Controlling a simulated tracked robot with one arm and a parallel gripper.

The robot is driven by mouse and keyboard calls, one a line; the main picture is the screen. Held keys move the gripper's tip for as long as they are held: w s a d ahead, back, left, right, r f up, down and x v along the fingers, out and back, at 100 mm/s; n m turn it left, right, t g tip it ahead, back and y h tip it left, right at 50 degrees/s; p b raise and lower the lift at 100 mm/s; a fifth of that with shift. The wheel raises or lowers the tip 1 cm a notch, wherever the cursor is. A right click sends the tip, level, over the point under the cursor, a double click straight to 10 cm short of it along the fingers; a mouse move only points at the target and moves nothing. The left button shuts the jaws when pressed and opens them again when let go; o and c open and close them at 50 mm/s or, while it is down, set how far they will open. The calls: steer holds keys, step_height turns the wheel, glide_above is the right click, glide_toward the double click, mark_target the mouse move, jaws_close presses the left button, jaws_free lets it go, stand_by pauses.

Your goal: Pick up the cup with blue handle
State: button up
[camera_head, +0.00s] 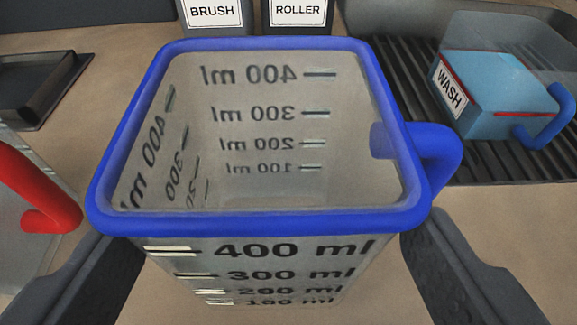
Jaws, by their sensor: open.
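The cup with blue handle (258,227) stands upright in the middle of the view, close to the camera. It is a clear measuring cup with a blue rim, ml marks on its walls and a blue handle (436,158) on its right side. It looks empty. My gripper (268,270) is open, with one dark finger on each side of the cup's near wall. Whether the fingers touch the cup is hard to tell. The cup's base is partly out of view.
A red handle (40,190) of another clear container is at the left edge. A dark tray (38,85) lies behind it. Containers labelled BRUSH (212,14) and ROLLER (298,13) stand behind the cup. At the right, a WASH container (490,95) with blue liquid and a blue handle sits on a ribbed dark rack (400,70).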

mark_target(268, 85)
steer(key=shift+x, duration=2.35)
steer(key=shift+a+r, duration=0.1)
steer(key=shift+a, duration=0.05)
steer(key=c, duration=0.8)
steer(key=shift+o, duration=0.2)
steer(key=shift+r, duration=0.15)
step_height(268, 85, up, 3)
steer(key=shift+r, duration=0.15)
steer(key=s+a, duration=0.2)
steer(key=s, duration=0.5)
steer(key=s+a+r, duration=0.1)
steer(key=s+a, duration=0.2)
steer(key=s, duration=0.5)
steer(key=shift+a+r+p, duration=0.15)
steer(key=shift+a+p, duration=0.2)
steer(key=shift+p, duration=0.1)
